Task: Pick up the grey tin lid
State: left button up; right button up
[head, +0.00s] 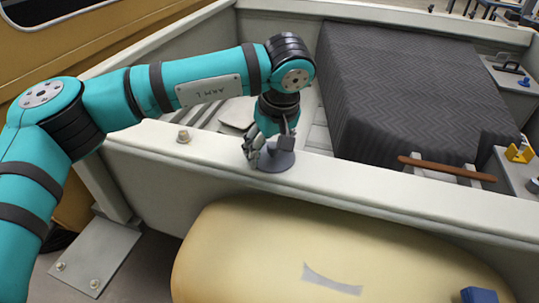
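The grey tin lid (278,163) is a small round disc on the pale top rail of a shell, near the picture's middle. My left gripper (268,150) points down right over it, with its fingers apart. One finger is at the lid's left edge and a dark finger stands over its right part. I cannot tell whether the fingers touch the lid. The gripper hides the lid's back part. My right gripper is not in view.
A cream padded shape (250,245) fills the front. A blue block (479,295) is at the lower right.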

pick_arm(q)
jog(key=c, duration=0.5)
jog(key=shift+o, duration=0.2)
jog(key=shift+s, duration=0.1)
